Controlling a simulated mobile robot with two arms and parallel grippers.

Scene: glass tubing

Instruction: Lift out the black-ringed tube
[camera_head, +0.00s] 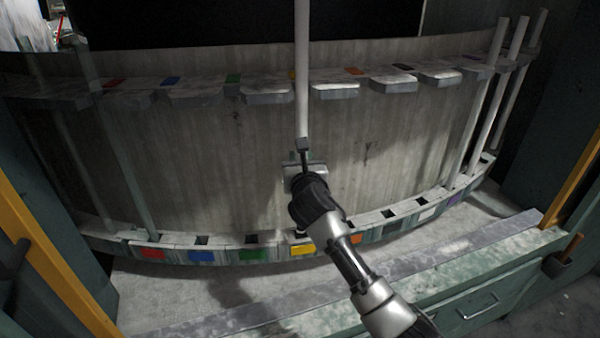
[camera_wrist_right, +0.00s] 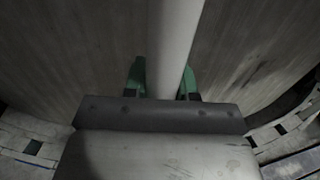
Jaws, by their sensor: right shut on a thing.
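A pale upright tube (camera_head: 302,70) stands in the curved rack at the yellow-marked place. It also shows in the right wrist view (camera_wrist_right: 174,45), running up between green finger pads. My right gripper (camera_head: 303,170) is shut on this tube, below the upper shelf; the wrist view shows its fingers on either side (camera_wrist_right: 163,82). My gripper and arm hide part of the tube's lower length. I cannot make out a black ring on it. My left gripper is not in view.
The rack's upper shelf (camera_head: 335,91) has notches with colour marks. The lower rail (camera_head: 225,256) has square holes and coloured tags, including a yellow tag (camera_head: 302,250). Several tubes (camera_head: 488,98) stand at the right; others (camera_head: 122,160) stand at the left. A ledge (camera_head: 440,265) runs in front.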

